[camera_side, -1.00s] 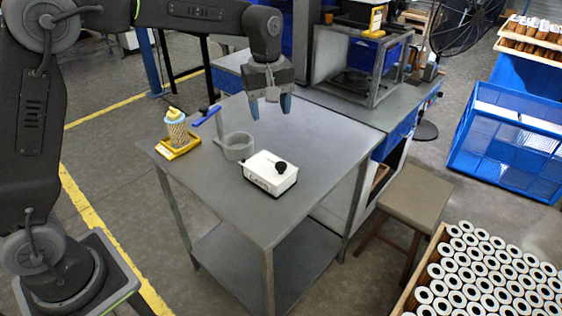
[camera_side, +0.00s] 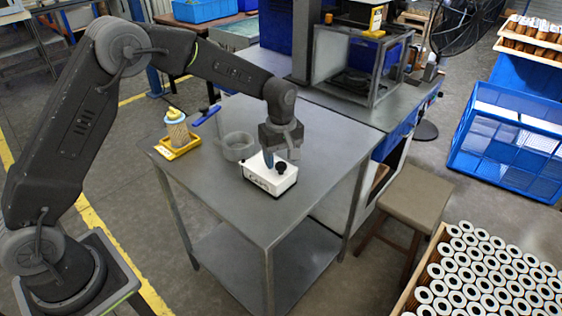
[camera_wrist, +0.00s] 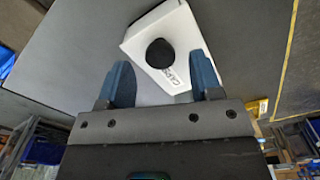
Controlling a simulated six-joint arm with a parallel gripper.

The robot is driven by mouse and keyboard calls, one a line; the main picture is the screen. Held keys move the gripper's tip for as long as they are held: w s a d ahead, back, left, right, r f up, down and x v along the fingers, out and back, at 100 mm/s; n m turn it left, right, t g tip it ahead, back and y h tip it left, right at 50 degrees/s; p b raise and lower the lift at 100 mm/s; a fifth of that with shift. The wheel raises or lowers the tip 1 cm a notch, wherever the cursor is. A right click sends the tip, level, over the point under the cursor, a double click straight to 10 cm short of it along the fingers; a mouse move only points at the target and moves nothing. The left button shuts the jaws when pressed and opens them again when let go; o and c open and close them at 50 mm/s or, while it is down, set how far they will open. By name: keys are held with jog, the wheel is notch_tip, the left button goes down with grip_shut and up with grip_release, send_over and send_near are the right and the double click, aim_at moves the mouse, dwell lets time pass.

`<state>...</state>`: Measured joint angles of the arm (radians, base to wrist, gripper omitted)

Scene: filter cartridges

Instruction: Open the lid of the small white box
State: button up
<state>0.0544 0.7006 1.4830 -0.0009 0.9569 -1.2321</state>
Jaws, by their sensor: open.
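The small white box (camera_side: 262,184) sits on the grey table with a black round knob (camera_side: 280,168) on its top. Its top looks closed. In the wrist view the white box (camera_wrist: 178,22) lies ahead of the fingers, with the black knob (camera_wrist: 160,53) between and just beyond the two blue fingertips. My gripper (camera_side: 281,158) is above the box, pointing down, with its fingers close to the knob. In the wrist view my gripper (camera_wrist: 160,62) is open and empty. I cannot tell whether a finger touches the knob or the box.
A grey round holder (camera_side: 238,147) stands just behind the box. A filter cartridge (camera_side: 177,128) stands on a yellow tray (camera_side: 180,152) at the table's left, near a blue-handled tool (camera_side: 206,116). The table's front (camera_side: 235,215) is clear.

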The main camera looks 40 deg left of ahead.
jog(key=shift+f, duration=0.95)
grip_shut()
